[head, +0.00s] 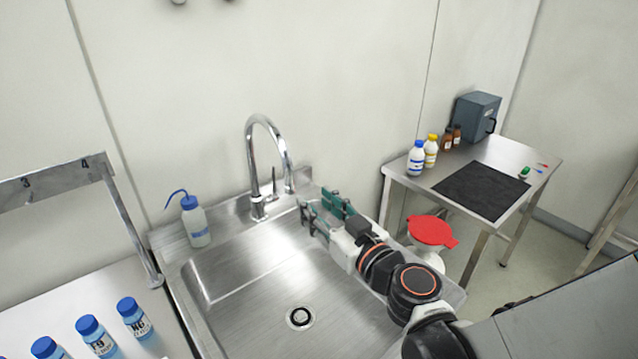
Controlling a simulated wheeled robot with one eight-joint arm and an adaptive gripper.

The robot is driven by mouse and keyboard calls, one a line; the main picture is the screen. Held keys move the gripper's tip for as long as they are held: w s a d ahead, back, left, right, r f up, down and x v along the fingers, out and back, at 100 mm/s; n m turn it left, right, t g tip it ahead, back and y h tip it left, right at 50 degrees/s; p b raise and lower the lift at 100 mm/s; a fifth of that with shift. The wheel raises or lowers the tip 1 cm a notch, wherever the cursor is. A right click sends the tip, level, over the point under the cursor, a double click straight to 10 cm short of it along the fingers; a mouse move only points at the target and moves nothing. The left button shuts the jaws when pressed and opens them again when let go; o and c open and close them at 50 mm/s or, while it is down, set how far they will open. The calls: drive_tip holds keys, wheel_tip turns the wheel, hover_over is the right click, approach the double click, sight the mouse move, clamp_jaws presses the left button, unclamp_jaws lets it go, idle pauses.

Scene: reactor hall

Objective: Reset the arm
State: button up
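My gripper (322,212) is at the end of my arm, which reaches in from the lower right. It hangs over the right side of the steel sink (240,290), near the base of the faucet (262,170). Its green-grey fingers are spread apart, and I see nothing held between them. Whether the fingers touch the sink's back ledge cannot be told from this view.
A wash bottle (195,220) stands on the sink's left ledge. Several blue-capped bottles (135,316) stand on the left counter. A white container with a red lid (432,232) is right of my gripper. The right table (535,154) holds bottles, a black mat and a grey box (475,115).

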drive_tip(key=s+d+f+m+g+h, duration=0.2)
drive_tip(key=s+d+h, duration=0.3)
drive_tip(key=s+d, duration=0.3)
drive_tip(key=s+d+f+m+g+h, duration=0.2)
drive_tip(key=s+d+m+g+h, duration=0.3)
drive_tip(key=d, duration=0.9)
drive_tip(key=s, duration=0.3)
drive_tip(key=shift+s+d+g+h, duration=0.15)
drive_tip(key=shift+d+g+h, duration=0.05)
drive_tip(key=shift+g+h, duration=0.1)
